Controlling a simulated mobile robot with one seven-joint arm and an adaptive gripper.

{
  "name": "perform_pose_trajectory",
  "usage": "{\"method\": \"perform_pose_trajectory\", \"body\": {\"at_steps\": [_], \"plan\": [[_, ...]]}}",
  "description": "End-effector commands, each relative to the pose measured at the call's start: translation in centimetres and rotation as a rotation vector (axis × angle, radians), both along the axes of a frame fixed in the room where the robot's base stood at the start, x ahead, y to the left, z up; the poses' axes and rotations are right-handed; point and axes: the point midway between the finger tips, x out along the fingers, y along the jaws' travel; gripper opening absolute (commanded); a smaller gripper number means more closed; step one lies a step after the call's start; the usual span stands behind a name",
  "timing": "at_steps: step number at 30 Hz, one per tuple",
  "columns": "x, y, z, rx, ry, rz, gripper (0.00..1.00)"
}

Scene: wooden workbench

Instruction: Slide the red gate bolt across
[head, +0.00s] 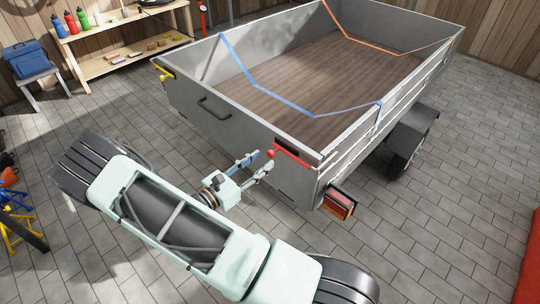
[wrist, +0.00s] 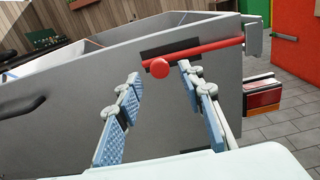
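The red gate bolt (head: 292,156) is a straight bar on the top right corner of the trailer's grey tailgate. In the wrist view the red bolt (wrist: 205,48) runs across a dark plate, with a round red knob (wrist: 160,68) near its left end. My gripper (head: 262,161) is open in front of the tailgate, its fingertips close to the bolt's left end. In the wrist view my gripper (wrist: 161,74) has its two blue-padded fingers apart, with the knob appearing between the tips. Nothing is held. I cannot tell whether a finger touches the knob.
A tail light (head: 339,204) juts out below the red bolt. Blue (head: 300,106) and orange straps cross the trailer bed. The tiled floor on the right is mostly clear.

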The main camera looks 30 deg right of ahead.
Motion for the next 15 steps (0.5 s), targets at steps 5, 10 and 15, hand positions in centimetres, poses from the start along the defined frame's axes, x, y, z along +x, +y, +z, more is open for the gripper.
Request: {"method": "perform_pose_trajectory", "body": {"at_steps": [5, 10, 15], "plan": [[1.0, -3.0, -0.1, -0.001, -0.001, -0.002, 0.36], [1.7, -4.5, 0.0, 0.001, -0.002, 0.000, 0.36], [1.8, -4.9, 0.0, 0.000, -0.001, 0.001, 0.36]]}}
